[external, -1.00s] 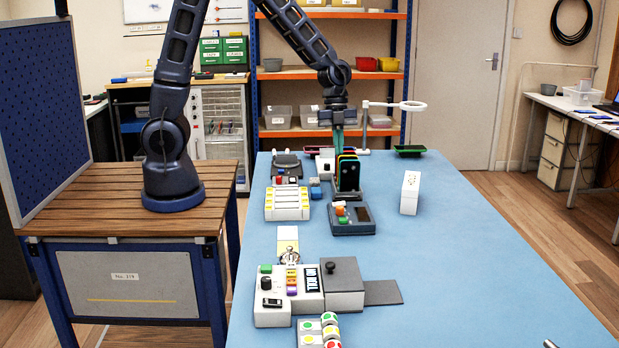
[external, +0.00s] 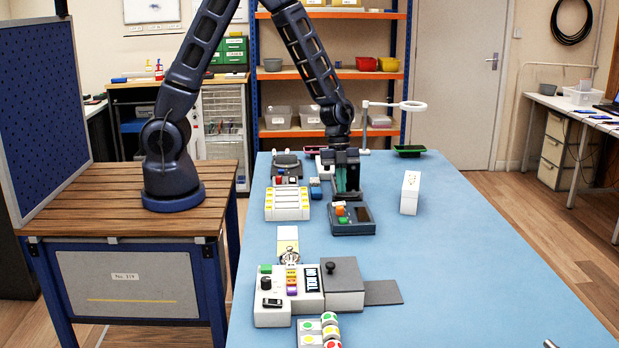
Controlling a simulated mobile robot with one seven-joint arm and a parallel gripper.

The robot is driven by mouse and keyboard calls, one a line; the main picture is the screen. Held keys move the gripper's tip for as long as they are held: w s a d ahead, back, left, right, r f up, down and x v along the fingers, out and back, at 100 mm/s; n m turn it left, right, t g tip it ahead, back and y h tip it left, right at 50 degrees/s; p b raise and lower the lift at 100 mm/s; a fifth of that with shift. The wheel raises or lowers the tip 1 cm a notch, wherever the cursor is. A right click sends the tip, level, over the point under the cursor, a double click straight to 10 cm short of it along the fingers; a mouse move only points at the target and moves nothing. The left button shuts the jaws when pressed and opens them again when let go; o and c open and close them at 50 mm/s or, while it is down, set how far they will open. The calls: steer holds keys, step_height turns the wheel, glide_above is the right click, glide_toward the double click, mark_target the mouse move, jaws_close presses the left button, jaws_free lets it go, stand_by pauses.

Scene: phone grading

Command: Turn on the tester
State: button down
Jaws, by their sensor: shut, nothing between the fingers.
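A dark blue-grey box (external: 365,228) with a small dark screen stands in the middle of the blue table; it looks like the tester. An orange button (external: 341,211) and a green button (external: 343,220) sit on its left part. My gripper (external: 347,189) points down with its teal fingers together and empty. It appears just above the back edge of the box, behind the buttons; whether it touches anything I cannot tell. It covers the upright phones behind the box.
A white yellow-marked rack (external: 287,205) stands left of the box. A white block (external: 410,193) stands to its right. A grey device with a black knob (external: 344,285) lies nearer the camera.

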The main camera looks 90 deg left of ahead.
mark_target(343, 203)
steer(key=shift+w+f, duration=0.15)
steer(key=shift+f, duration=1.2)
steer(key=shift+w+f, duration=0.1)
steer(key=shift+f+g, duration=0.15)
steer(key=shift+g, duration=0.25)
steer(key=shift+s+r, duration=0.2)
steer(key=shift+s, duration=0.55)
steer(key=shift+w+r, duration=0.15)
steer(key=shift+r, duration=0.35)
steer(key=w+d+v, duration=0.1)
steer(key=w+v, duration=0.1)
steer(key=v, duration=1)
steer(key=shift+r, duration=0.4)
